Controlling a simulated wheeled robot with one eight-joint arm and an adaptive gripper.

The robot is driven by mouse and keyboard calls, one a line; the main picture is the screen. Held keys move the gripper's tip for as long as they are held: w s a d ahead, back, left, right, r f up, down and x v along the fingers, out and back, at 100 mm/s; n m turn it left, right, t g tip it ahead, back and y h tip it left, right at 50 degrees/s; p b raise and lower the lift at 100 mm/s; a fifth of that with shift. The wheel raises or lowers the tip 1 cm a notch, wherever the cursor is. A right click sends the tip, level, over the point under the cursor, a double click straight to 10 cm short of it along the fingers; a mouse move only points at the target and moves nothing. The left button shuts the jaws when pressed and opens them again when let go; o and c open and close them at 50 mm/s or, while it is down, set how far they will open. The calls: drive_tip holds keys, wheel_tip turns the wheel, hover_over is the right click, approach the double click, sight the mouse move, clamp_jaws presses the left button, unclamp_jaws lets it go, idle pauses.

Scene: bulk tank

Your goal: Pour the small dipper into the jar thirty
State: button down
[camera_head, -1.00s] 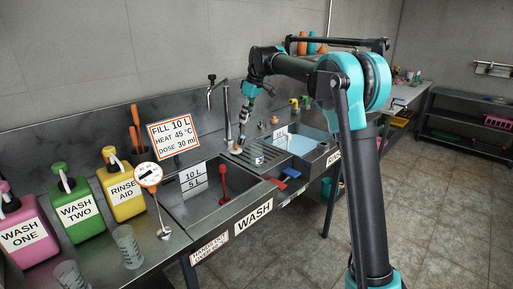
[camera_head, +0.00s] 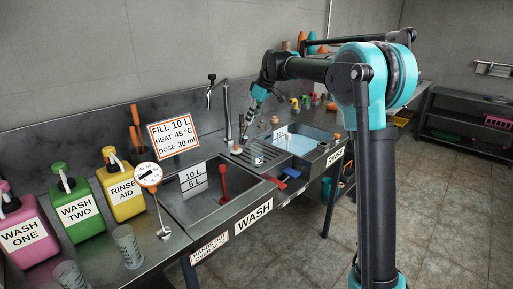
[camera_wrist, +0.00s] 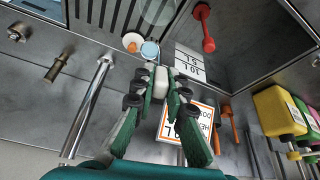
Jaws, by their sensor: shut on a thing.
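My gripper (camera_wrist: 160,84) is shut on a pale handle. A small round light-blue cup (camera_wrist: 150,50) shows just beyond the fingertips in the wrist view and looks like the small dipper; its link to the handle is partly hidden. In the head view my gripper (camera_head: 244,136) hangs tilted over the drainboard between the two basins. A clear round jar (camera_wrist: 157,10) stands at the top edge of the wrist view, apart from the cup; it also shows on the drainboard in the head view (camera_head: 257,154). I cannot read a thirty on it.
A small white-and-orange object (camera_wrist: 132,42) sits beside the cup. The tap (camera_head: 226,108) rises close behind my gripper. The wash basin (camera_head: 205,202) with a red tool (camera_head: 223,180) lies left, the blue-filled basin (camera_head: 300,143) right. Clear beakers (camera_head: 128,246) stand front left.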

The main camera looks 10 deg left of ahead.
drive_tip(key=shift+s+d+f+y, duration=0.15)
drive_tip(key=shift+d+y, duration=0.1)
drive_tip(key=shift+d, duration=0.2)
drive_tip(key=shift+s+d+y, duration=0.15)
drive_tip(key=shift+d+y, duration=0.1)
drive_tip(key=shift+d, duration=0.15)
drive_tip(key=shift+s+d+r+t+y, duration=0.15)
drive_tip(key=shift+s+d+y, duration=0.1)
drive_tip(key=shift+d, duration=0.2)
drive_tip(key=shift+s+d+r+t+y, duration=0.1)
drive_tip(key=shift+s+d+t+y, duration=0.1)
drive_tip(key=shift+d, duration=0.3)
drive_tip(key=shift+s+d+r+t+y, duration=0.15)
drive_tip(key=shift+d+y, duration=0.1)
drive_tip(key=shift+d, duration=0.2)
drive_tip(key=shift+s+d+f+t+y, duration=0.2)
drive_tip(key=shift+d+y, duration=0.15)
drive_tip(key=shift+d, duration=0.1)
drive_tip(key=shift+s+d+f+t+y, duration=0.15)
drive_tip(key=shift+d+f+t+y, duration=0.05)
drive_tip(key=shift+d+y, duration=0.2)
idle(0.3)
drive_tip(key=shift+s+d+f+t+y, duration=0.15)
drive_tip(key=shift+d+f+y, duration=0.25)
drive_tip(key=shift+f, duration=0.3)
drive_tip(key=shift+s+d+f+t+y, duration=0.15)
drive_tip(key=shift+d+f+y, duration=0.1)
drive_tip(key=shift+f+y, duration=0.3)
